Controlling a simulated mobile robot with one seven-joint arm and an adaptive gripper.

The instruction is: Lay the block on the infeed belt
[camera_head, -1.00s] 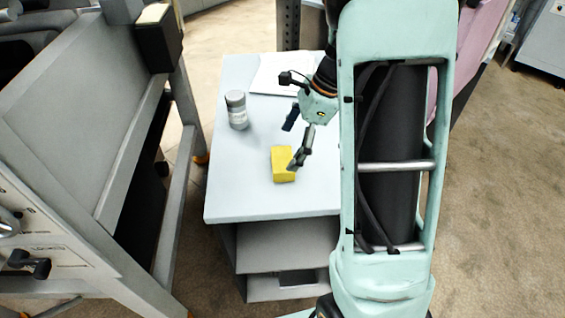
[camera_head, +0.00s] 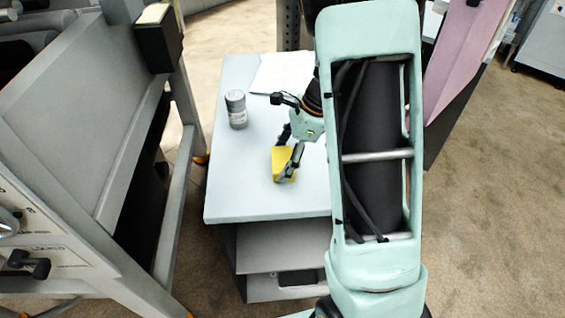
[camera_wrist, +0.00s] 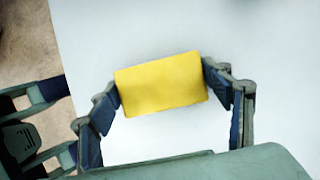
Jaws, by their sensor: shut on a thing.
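The yellow block (camera_head: 279,163) sits on the pale table (camera_head: 235,190) near its middle. My gripper (camera_head: 286,157) is around it, and one finger hides part of its right side. In the wrist view the block (camera_wrist: 161,83) lies between the two fingertips of my gripper (camera_wrist: 160,86), which press on its left and right ends. The infeed belt is not clearly visible; a grey machine (camera_head: 75,110) with a sloping panel stands to the left of the table.
A grey jar (camera_head: 236,110) stands on the table behind and left of the block. White paper (camera_head: 283,72) lies at the table's back. The front left of the tabletop is clear. A gap of floor separates table and machine.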

